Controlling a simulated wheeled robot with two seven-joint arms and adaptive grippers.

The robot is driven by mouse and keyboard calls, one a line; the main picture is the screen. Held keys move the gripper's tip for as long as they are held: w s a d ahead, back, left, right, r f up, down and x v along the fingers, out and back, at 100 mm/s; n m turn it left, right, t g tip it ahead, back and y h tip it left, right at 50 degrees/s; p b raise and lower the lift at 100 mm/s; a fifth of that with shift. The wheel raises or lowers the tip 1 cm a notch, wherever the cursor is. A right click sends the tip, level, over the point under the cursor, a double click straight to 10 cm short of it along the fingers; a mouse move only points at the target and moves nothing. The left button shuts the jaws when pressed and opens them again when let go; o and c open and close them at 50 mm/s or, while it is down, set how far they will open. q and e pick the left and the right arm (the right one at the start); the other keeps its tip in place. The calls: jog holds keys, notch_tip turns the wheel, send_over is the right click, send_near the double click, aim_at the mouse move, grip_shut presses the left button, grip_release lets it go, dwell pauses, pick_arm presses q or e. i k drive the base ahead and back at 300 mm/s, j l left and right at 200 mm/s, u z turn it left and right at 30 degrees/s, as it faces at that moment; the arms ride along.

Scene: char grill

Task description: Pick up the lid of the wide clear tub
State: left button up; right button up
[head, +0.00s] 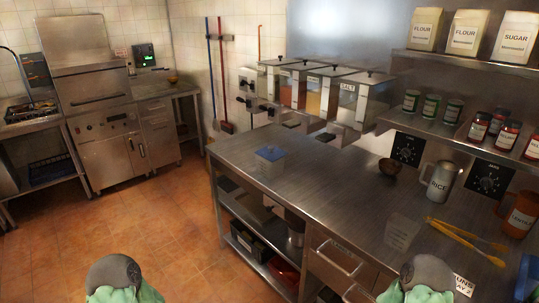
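A small clear tub (268,168) with a flat blue lid (270,153) stands on the far left part of the steel counter (310,185). The lid sits on top of it. A second clear container (401,234) with a pale label stands nearer, at the right; I see no coloured lid on it. I cannot tell for certain which one is the wide tub. Two grey rounded parts of my arms with green on them show at the bottom edge. Neither gripper is in view.
Yellow tongs (465,240), a rice canister (440,182) and a dark bowl (389,167) are on the right of the counter. Clear bins with knobbed lids (350,95) hang above its back edge. The counter between the blue-lidded tub and the bowl is clear.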

aim_at(271, 153)
jog(key=i+j+z, duration=0.2)
jog(key=i+j, duration=0.2)
jog(key=i+j+z, duration=0.15)
jog(key=i+j, duration=0.25)
jog(key=j, duration=0.15)
